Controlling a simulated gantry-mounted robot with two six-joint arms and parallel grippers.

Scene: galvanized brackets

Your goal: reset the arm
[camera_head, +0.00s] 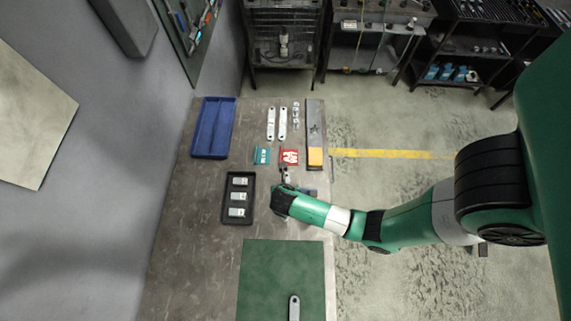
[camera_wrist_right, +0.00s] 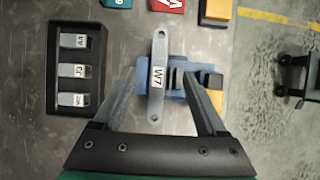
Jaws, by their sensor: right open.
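My right gripper (camera_wrist_right: 161,73) is open, with its two fingers apart on either side of a grey bracket (camera_wrist_right: 158,80) marked W7. The bracket is long with a hole at each end and lies over a blue block (camera_wrist_right: 180,66); I cannot tell how far the fingertips are above it. In the head view my right arm reaches in from the right, and its gripper (camera_head: 285,181) is over the table beside the black tray (camera_head: 224,210), mostly hidden by the wrist. My left gripper is not in view.
The black tray holds three labelled grey pieces. A green mat (camera_head: 265,275) with another bracket (camera_head: 294,308) lies in front.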

